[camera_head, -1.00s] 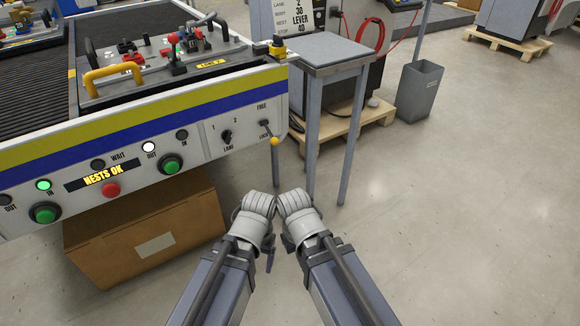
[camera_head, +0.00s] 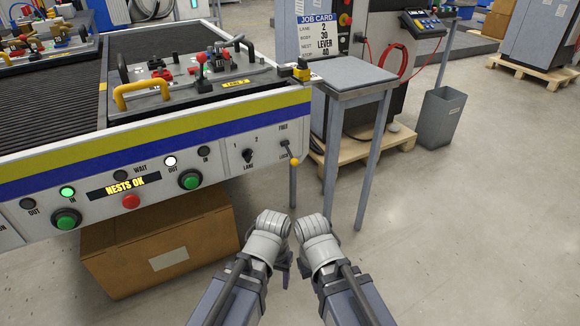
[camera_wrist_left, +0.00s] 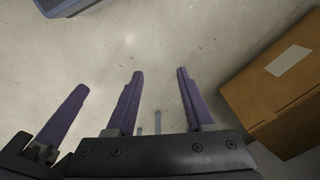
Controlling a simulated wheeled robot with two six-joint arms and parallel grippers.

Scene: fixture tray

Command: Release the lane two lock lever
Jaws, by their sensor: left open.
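The lock lever (camera_head: 290,152) sits at the right end of the conveyor's front panel in the head view, beside the FREE and LOCK labels. Its yellow-knobbed end points down, on the LOCK side. My left gripper (camera_head: 286,268) is below the panel and well apart from the lever. In the left wrist view the left gripper (camera_wrist_left: 159,72) has its two dark fingers spread with nothing between them. My right gripper is beside the left one, its fingertips hidden in the head view. One finger at the left of the wrist view seems to be its own.
A fixture tray (camera_head: 205,91) with a yellow handle sits on the conveyor. A small grey table (camera_head: 352,75) stands right of the panel, a cardboard box (camera_head: 110,258) below it. A job card (camera_head: 311,38) reads lane 2. Open floor (camera_head: 460,235) lies to the right.

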